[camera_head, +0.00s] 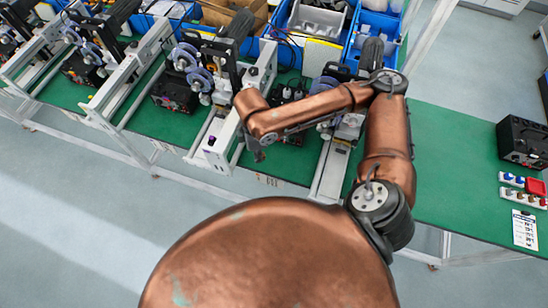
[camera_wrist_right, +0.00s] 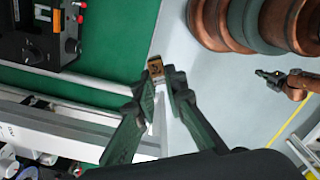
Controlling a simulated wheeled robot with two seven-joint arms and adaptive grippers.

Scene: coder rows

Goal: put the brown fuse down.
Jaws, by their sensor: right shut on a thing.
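In the right wrist view, the brown fuse (camera_wrist_right: 155,66) is a small orange-brown block with a dark mark and a paler metallic end. My right gripper (camera_wrist_right: 157,80) is shut on it, and the fuse sticks out past the fingertips. In the head view, my right gripper (camera_head: 258,152) is small and dark, over the front edge of the green bench; the fuse cannot be made out there. In the right wrist view, a dark tip on a copper arm at the right looks like my left gripper (camera_wrist_right: 268,75); its jaws cannot be made out.
The green bench (camera_head: 445,150) carries white rail frames (camera_head: 230,135) and black devices (camera_head: 175,97) near my right gripper. Blue bins (camera_head: 375,35) stand behind. At the right are a black box (camera_head: 522,140) and a small white rack (camera_head: 522,197). The bench between is clear.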

